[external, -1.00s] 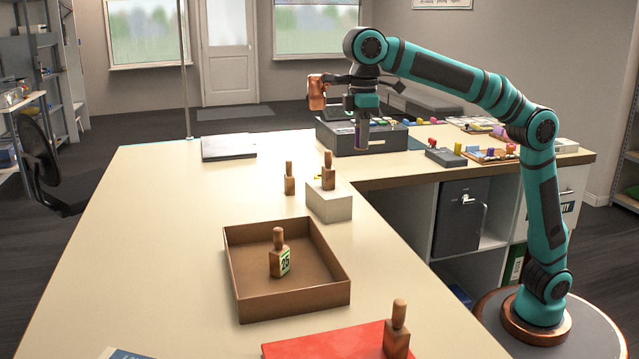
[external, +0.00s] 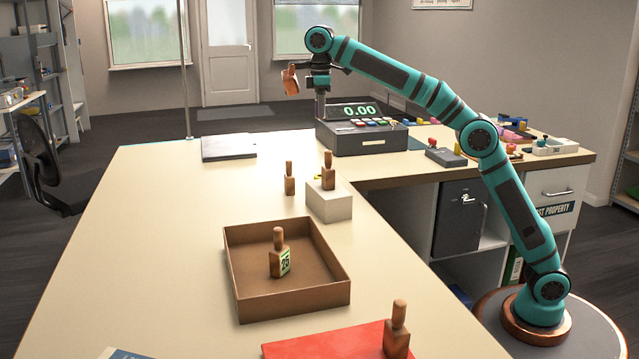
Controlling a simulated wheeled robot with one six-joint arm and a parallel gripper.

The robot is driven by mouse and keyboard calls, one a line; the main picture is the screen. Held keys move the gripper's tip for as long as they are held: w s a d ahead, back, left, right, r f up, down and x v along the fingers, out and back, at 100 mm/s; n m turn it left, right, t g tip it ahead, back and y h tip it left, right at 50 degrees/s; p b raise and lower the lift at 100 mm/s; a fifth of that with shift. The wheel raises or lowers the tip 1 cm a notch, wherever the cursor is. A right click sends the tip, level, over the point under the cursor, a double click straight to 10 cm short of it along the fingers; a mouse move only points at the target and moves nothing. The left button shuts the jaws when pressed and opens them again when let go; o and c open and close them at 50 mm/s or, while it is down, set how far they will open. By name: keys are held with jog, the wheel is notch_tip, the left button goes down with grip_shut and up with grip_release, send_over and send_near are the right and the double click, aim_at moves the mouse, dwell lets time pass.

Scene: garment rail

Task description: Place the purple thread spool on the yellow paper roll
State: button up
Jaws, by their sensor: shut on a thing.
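My gripper (external: 320,92) is up at the far end of the bench, pointing down, beside the cash register's display. It is shut on a small dark purplish piece (external: 319,106), which looks like the purple thread spool; it is mostly hidden and too small to be sure. A yellow upright piece (external: 457,148) stands on the right part of the bench. I cannot tell which of these, if either, is the yellow paper roll.
A cash register (external: 365,137) stands just right of and below my gripper. Wooden stamps (external: 289,179) stand around a pale block (external: 329,205). A brown tray (external: 290,305) is nearer.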

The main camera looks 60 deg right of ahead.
send_over(320, 176)
notch_tip(320, 176, down, 21)
jog(key=shift+d+f, duration=0.15)
dwell(1.2)
jog(key=shift+f, duration=0.15)
jog(key=o, duration=0.9)
jog(key=shift+o, duration=0.2)
notch_tip(320, 176, up, 12)
